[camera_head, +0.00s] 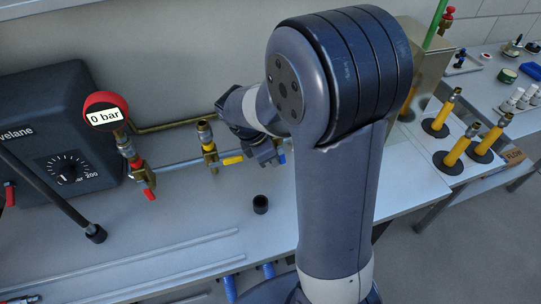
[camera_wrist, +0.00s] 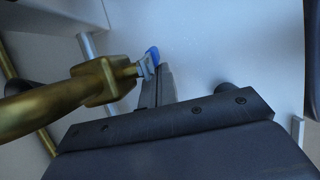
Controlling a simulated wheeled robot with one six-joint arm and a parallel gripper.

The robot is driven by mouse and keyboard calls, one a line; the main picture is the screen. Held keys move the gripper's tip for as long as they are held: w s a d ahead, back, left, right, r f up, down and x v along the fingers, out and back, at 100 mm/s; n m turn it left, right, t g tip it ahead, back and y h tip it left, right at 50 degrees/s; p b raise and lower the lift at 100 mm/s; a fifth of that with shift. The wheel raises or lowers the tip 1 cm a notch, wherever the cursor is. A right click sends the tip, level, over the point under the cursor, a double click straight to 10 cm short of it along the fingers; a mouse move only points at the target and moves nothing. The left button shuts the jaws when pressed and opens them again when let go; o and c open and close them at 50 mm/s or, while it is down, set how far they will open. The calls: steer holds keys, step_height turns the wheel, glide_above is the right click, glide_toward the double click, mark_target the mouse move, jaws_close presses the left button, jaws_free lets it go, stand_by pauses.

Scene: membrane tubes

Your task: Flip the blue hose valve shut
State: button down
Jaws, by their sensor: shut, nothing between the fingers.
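In the wrist view, a small blue valve handle (camera_wrist: 153,56) sits on a grey stem at the end of a brass fitting (camera_wrist: 101,82). My gripper (camera_wrist: 162,72) is shut and empty, its fingertips right beside the handle; I cannot tell whether they touch it.
A gauge reading 0 bar (camera_head: 105,112), a red-handled valve (camera_head: 149,193) and a yellow-handled valve (camera_head: 232,160) are on the pipework at left. Yellow hose ends (camera_head: 457,151) stand at right. The front bench holds long clear tubes (camera_head: 150,270).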

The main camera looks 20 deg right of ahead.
steer(key=shift+d+f+h, duration=0.15)
steer(key=shift+h, duration=0.55)
steer(key=shift+d, duration=0.15)
stand_by(1.1)
